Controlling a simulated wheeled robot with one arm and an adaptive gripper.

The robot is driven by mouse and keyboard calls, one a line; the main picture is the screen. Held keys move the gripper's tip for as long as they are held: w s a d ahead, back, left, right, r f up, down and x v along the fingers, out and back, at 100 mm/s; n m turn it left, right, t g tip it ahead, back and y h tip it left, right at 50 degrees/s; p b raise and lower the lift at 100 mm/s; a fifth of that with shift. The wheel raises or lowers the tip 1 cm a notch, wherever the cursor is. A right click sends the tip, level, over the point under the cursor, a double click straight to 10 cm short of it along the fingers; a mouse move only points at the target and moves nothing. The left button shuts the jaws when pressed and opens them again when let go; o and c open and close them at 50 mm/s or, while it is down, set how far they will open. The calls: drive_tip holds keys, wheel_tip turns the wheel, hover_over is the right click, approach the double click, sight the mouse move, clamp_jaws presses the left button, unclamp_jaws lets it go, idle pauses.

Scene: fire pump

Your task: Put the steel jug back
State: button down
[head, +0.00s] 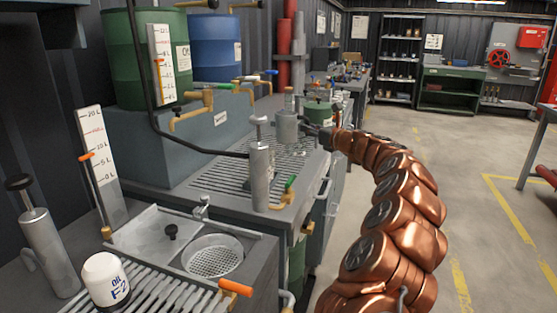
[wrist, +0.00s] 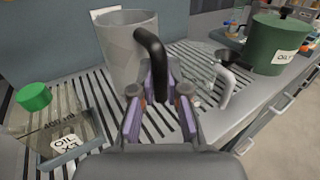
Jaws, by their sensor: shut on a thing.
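The steel jug (wrist: 122,45) is a grey cylinder with an open top and a black handle, near the upper middle of the wrist view. In the head view the jug (head: 286,128) is at the far end of the slatted grate. My gripper (wrist: 159,92) is shut on its black handle, with purple-grey fingers on both sides. In the head view my gripper (head: 318,131) reaches the jug from the right. The jug is upright over the slatted grate (wrist: 190,65); I cannot tell whether its base touches the slats.
A green pot (wrist: 275,45) and a small spouted metal piece (wrist: 228,80) are on the right. A steel pump cylinder (head: 262,172) stands nearer on the bench. Brass taps (head: 195,108) project above the grate.

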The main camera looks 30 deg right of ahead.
drive_tip(key=shift+w+f+b, duration=0.1)
drive_tip(key=shift+f+b, duration=0.8)
drive_tip(key=shift+f, duration=4)
drive_tip(key=c, duration=1.2)
unclamp_jaws()
drive_tip(key=shift+f, duration=0.1)
drive_tip(key=shift+s+d, duration=0.15)
drive_tip(key=shift+s, duration=0.3)
drive_tip(key=s, duration=0.3)
drive_tip(key=s+d, duration=0.1)
drive_tip(key=s, duration=0.7)
drive_tip(key=shift+d+p, duration=0.35)
drive_tip(key=shift+d, duration=0.05)
